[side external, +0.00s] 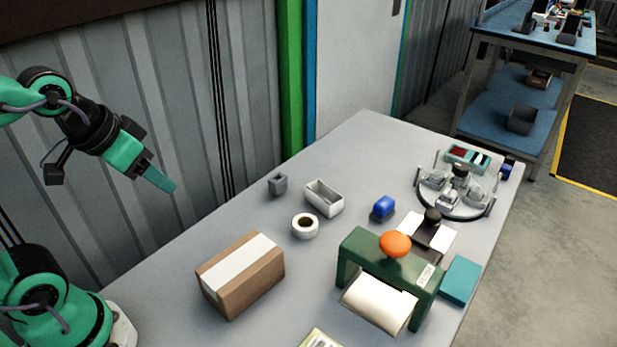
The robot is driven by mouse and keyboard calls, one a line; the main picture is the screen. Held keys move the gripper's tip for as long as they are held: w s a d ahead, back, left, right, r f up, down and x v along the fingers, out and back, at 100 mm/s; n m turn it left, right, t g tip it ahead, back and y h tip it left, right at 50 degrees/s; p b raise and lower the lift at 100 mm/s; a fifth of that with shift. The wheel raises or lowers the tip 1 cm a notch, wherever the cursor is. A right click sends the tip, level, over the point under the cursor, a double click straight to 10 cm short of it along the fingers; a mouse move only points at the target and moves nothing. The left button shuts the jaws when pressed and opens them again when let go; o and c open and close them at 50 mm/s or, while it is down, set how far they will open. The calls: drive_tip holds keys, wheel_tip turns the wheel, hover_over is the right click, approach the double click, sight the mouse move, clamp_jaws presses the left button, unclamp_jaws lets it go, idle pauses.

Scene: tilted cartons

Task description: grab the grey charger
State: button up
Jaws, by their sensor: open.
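A small grey block (278,184), which looks like the grey charger, stands on the grey table near its far left edge, beside a white open box. Its fine details are too small to make out. My gripper (160,180) is at the upper left, raised well above the table and apart from the block, to its left in the picture. Its green finger points down and right. It is open, with nothing seen in it.
Near the block are the white open box (324,199) and a white tape roll (305,226). A brown carton (240,274) lies at the front. A green dispenser (385,275) with an orange knob, a blue item (382,207) and a round rack (456,190) stand to the right.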

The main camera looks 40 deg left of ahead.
drive_tip(key=w, duration=0.1)
drive_tip(key=g, duration=0.6)
hover_over(276, 181)
drive_tip(key=f, duration=1.4)
drive_tip(key=shift+w+a+f, duration=0.2)
drive_tip(key=shift+a+f, duration=0.05)
drive_tip(key=shift+w+f, duration=0.15)
drive_tip(key=shift+f, duration=0.15)
drive_tip(key=shift+f, duration=0.1)
drive_tip(key=shift+f, duration=3.8)
